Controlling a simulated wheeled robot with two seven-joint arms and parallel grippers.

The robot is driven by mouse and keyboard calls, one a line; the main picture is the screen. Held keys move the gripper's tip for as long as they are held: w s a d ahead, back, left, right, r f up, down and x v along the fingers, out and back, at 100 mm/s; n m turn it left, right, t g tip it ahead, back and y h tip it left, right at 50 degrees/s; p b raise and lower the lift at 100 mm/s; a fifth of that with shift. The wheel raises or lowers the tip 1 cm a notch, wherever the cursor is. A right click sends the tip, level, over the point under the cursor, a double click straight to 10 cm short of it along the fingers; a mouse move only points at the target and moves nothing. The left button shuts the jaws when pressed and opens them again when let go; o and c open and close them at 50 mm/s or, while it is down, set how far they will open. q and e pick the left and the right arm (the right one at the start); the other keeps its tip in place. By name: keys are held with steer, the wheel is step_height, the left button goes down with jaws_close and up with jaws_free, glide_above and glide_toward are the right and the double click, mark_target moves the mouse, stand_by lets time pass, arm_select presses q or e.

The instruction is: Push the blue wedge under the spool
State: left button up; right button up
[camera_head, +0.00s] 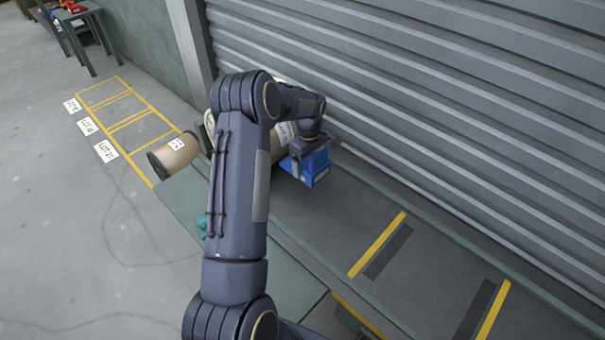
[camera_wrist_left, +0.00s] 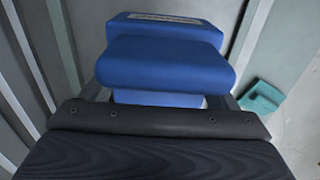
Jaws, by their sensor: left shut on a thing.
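The blue wedge (camera_head: 315,168) is at the end of my left arm, above or on the grey-green bench track; I cannot tell if it touches the surface. My left gripper (camera_head: 301,150) is shut on it. In the left wrist view the blue wedge (camera_wrist_left: 165,62) fills the top middle, with a pale label on its far face. A tan spool (camera_head: 281,134) with a white label lies close behind the wedge, to its left. My arm hides most of this spool, and I cannot tell whether the wedge touches it. My right gripper is not in view.
Another tan spool (camera_head: 172,156) lies to the left, near yellow floor markings. A small teal block (camera_head: 202,226) sits beside my arm and shows in the left wrist view (camera_wrist_left: 262,97). A ribbed shutter (camera_head: 430,80) rises behind the track. The track's right side is clear.

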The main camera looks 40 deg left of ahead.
arm_select(q)
steer(key=shift+w+d+n, duration=0.15)
steer(key=shift+w+n, duration=0.25)
steer(key=shift+w, duration=0.1)
steer(key=shift+w+d+n, duration=0.15)
steer(key=shift+w+n, duration=0.25)
steer(key=shift+w, duration=0.1)
steer(key=shift+f+b, duration=3.8)
steer(key=shift+f, duration=1.75)
steer(key=shift+f, duration=0.35)
steer(key=o, duration=1.3)
steer(key=shift+s, duration=0.1)
